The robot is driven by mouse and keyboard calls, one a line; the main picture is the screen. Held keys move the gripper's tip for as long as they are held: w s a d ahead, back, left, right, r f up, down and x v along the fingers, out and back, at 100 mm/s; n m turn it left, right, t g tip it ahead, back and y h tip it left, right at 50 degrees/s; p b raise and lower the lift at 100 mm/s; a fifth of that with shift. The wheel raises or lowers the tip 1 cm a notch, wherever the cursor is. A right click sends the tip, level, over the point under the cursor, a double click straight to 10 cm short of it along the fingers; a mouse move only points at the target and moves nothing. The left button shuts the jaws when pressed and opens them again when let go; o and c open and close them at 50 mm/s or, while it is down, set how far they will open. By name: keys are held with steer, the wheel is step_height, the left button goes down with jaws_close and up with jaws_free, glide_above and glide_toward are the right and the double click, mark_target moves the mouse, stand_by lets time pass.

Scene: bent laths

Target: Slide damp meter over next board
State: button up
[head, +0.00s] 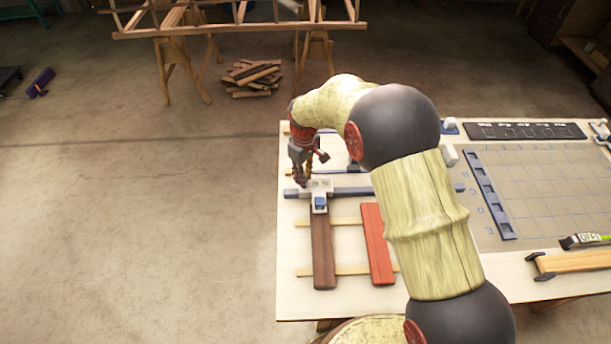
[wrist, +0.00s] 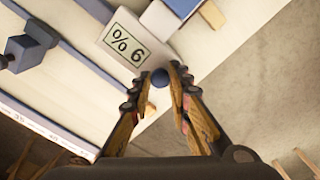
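The damp meter (head: 319,186), a pale carriage with a small blue block at its front, sits on the blue rail (head: 347,192) at the far end of the brown board (head: 323,250). The red board (head: 376,245) lies to the right. In the wrist view the meter (wrist: 113,55) has a display reading "% 6" as pictured, perhaps upside down. Its round dark blue knob (wrist: 160,77) lies between my fingertips (wrist: 160,74), which appear closed on it. My gripper (head: 303,182) comes down at the meter's left end in the head view. My arm hides the rail's middle.
Both boards lie across two thin wooden strips (head: 345,271) on the pale table (head: 296,300). A gridded mat (head: 540,190), a blue strip (head: 490,195) and a black panel (head: 524,131) are at the right. A light wooden bar (head: 575,263) lies front right.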

steer(key=o, duration=0.5)
steer(key=shift+c, duration=0.2)
step_height(320, 180, up, 12)
stand_by(0.4)
stand_by(0.5)
